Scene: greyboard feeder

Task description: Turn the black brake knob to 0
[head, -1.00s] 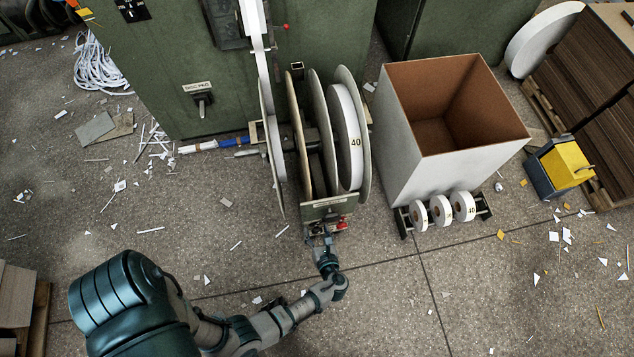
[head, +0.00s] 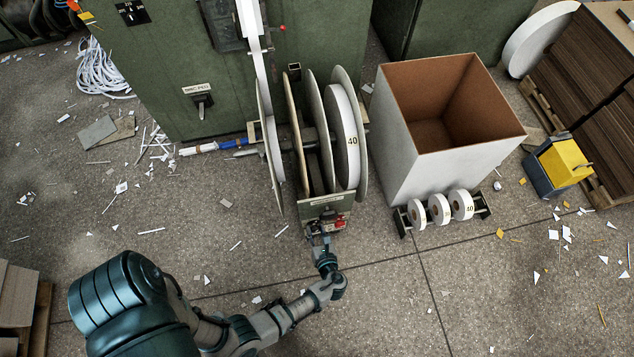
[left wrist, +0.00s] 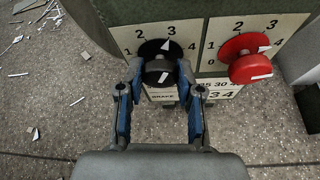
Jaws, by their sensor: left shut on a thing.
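The black brake knob (left wrist: 154,50) sits on a white dial plate (left wrist: 122,38) above a label reading BRAKE. My left gripper (left wrist: 160,70) is shut on the black knob, one blue finger on each side. In the head view my left gripper (head: 318,232) reaches the small panel (head: 326,205) at the front of the reel stand, and it hides the black knob there. My right gripper is not in view.
A red knob (left wrist: 250,66) with its own dial is close to the right of the black one; it also shows in the head view (head: 340,224). Large reels (head: 345,140) stand behind the panel. A tall open box (head: 400,150) stands to the right. The floor in front is mostly clear.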

